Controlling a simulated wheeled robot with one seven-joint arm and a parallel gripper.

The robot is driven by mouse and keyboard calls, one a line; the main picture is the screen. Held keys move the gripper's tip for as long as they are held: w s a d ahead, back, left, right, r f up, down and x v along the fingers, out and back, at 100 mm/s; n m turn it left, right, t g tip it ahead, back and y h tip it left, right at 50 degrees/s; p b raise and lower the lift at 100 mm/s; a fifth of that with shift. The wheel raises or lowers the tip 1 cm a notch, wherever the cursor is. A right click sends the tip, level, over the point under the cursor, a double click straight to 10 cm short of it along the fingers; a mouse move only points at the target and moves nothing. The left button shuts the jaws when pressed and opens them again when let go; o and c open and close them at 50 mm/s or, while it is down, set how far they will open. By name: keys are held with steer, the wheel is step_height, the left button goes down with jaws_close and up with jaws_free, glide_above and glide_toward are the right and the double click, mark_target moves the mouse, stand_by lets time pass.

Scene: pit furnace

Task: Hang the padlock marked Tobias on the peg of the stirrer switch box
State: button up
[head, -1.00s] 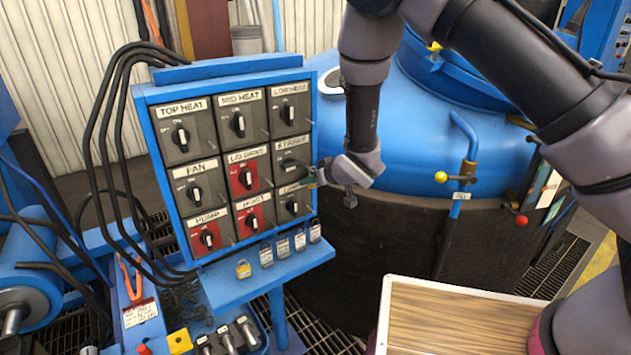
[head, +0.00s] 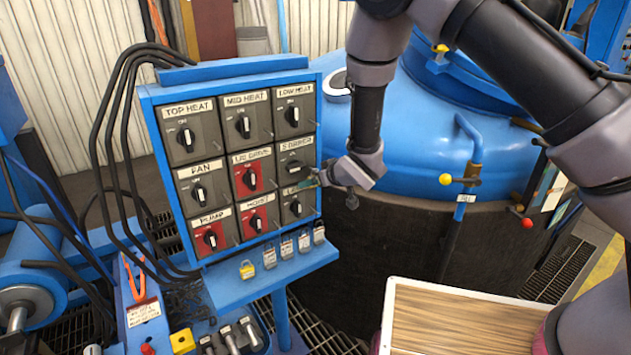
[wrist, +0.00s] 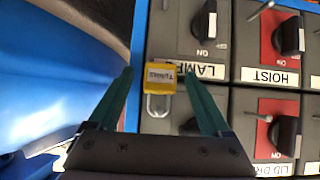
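A yellow padlock (wrist: 160,78) with a white label, small and upside down but apparently reading Tobias, shows in the wrist view. Its silver shackle lies over the lower edge of the stirrer switch box (head: 293,146). It appears to hang there; the peg inside the shackle cannot be made out. The padlock body overlaps the LAMPS box label below. My gripper (wrist: 159,70) has its green fingers apart on either side of the body, with a visible gap on both sides. In the head view my gripper (head: 318,179) is at the panel's right edge, partly covering the stirrer and lamps boxes.
The blue panel (head: 178,75) holds several switch boxes with thin pegs. The blue furnace (head: 420,130) stands close on the right. A wood-topped table (head: 450,320) is in front.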

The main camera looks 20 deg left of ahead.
steer(key=v, duration=1)
steer(key=w+d+r+m+t+h, duration=0.1)
steer(key=w+d+r+m+h, duration=0.2)
steer(key=d+r, duration=0.8)
steer(key=w+d+r+m+h, duration=0.25)
steer(key=d+r+m, duration=0.25)
steer(key=d+r, duration=0.6)
steer(key=s+d+r+m, duration=0.2)
steer(key=s+d+r, duration=0.15)
steer(key=d, duration=0.35)
steer(key=s+d+r+m, duration=0.2)
steer(key=s+d+r, duration=0.1)
steer(key=s+d, duration=0.3)
steer(key=s+d+r+m, duration=0.1)
steer(key=s+d, duration=0.1)
steer(key=s, duration=0.3)
steer(key=s+d+r+m+g+h, duration=0.1)
steer(key=s+d+r, duration=0.1)
steer(key=s, duration=0.3)
steer(key=shift+d+r, duration=0.2)
steer(key=shift+d, duration=0.55)
